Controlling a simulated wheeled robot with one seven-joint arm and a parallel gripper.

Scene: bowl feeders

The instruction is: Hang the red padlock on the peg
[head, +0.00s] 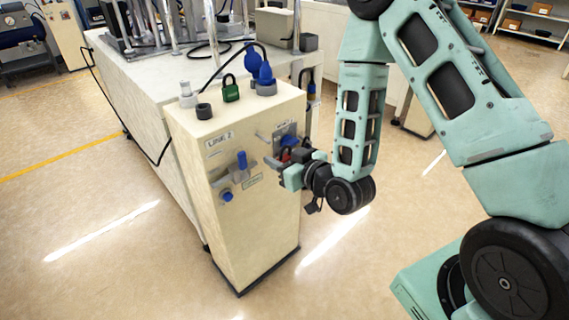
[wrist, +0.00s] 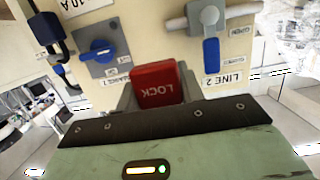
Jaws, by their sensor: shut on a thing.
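The red padlock (wrist: 158,82), marked LOCK, is between my jaws in the wrist view, its lettering upside down there. My gripper (head: 288,166) is shut on it, close to the right face of the beige cabinet (head: 232,222). In the head view the red padlock (head: 286,155) shows only as a small patch, partly covered by my gripper. Its shackle is not clear in the wrist view. I cannot make out the peg for certain in either view.
The cabinet carries a valve with a blue handle (wrist: 211,52) and a grey switch with a blue knob (wrist: 98,50). On its top stand a green padlock (head: 231,93) and blue plugs (head: 265,77). The floor (head: 340,270) right of the cabinet is clear.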

